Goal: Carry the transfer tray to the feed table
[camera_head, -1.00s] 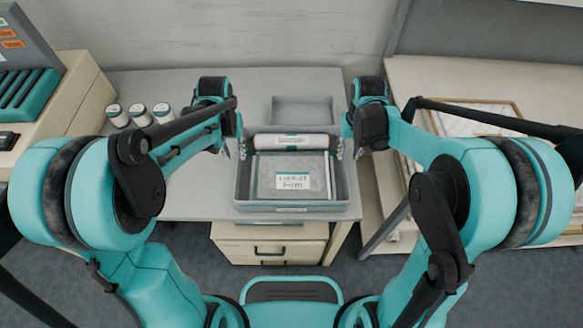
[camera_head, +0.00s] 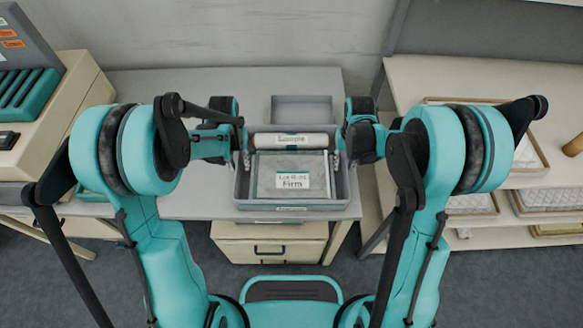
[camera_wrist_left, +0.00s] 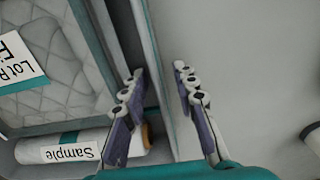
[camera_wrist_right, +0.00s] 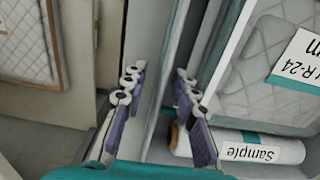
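The transfer tray (camera_head: 292,208) is a grey open box on the grey table, holding a quilted grey pad (camera_head: 263,186), a white label card (camera_head: 292,181) and a white sample roll (camera_head: 290,141). My left gripper (camera_head: 247,160) is at the tray's left wall; in the left wrist view its fingers (camera_wrist_left: 160,88) stand apart on either side of that wall. My right gripper (camera_head: 335,160) is at the right wall; in the right wrist view its fingers (camera_wrist_right: 157,82) are likewise apart around the wall. I cannot tell whether any finger touches it.
An empty grey tray (camera_head: 302,109) lies behind the transfer tray. A beige drawer unit (camera_head: 268,244) stands below the table. On the right, a cream table (camera_head: 455,75) bears framed quilted pads (camera_head: 470,203) and a brown roll (camera_head: 573,146). A beige machine (camera_head: 75,98) stands at the left.

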